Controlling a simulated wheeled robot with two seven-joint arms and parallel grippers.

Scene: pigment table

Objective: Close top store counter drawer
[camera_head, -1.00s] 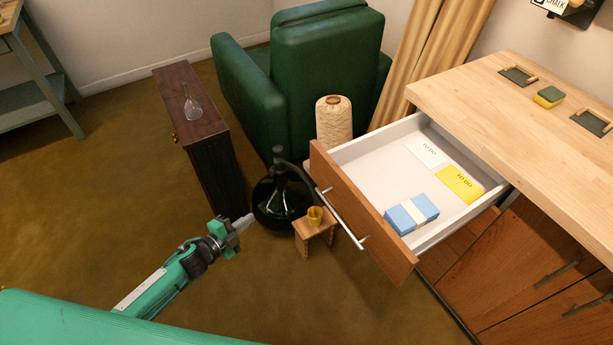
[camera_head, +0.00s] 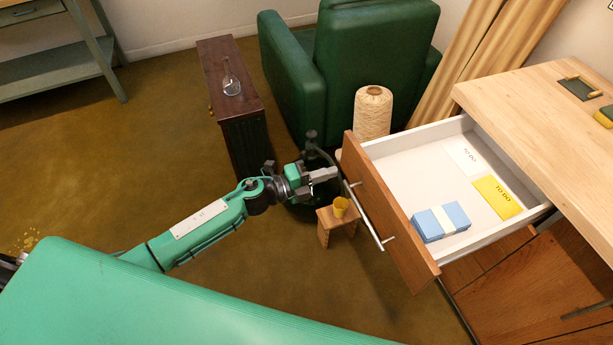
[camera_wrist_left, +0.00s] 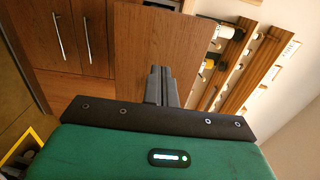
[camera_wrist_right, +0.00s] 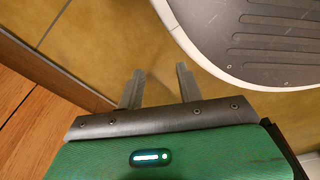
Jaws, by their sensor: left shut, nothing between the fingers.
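The top drawer (camera_head: 380,222) of the store counter (camera_head: 540,110) stands pulled out, with a wooden front and a bar handle (camera_head: 366,222). Inside lie a blue banded bundle (camera_head: 428,226), a white card (camera_head: 462,157) and a yellow card (camera_head: 497,197). My left gripper (camera_head: 333,174) is shut and empty, close to the outer left end of the drawer front. In the left wrist view its fingers (camera_wrist_left: 160,84) point at the wooden drawer front (camera_wrist_left: 150,42); contact cannot be told. My right gripper (camera_wrist_right: 157,86) shows only in the right wrist view, fingers apart, nothing between them.
A dark glass vessel sits partly hidden behind my left gripper. A twine cone (camera_head: 373,112), green armchair (camera_head: 350,60) and dark cabinet (camera_head: 228,75) stand behind.

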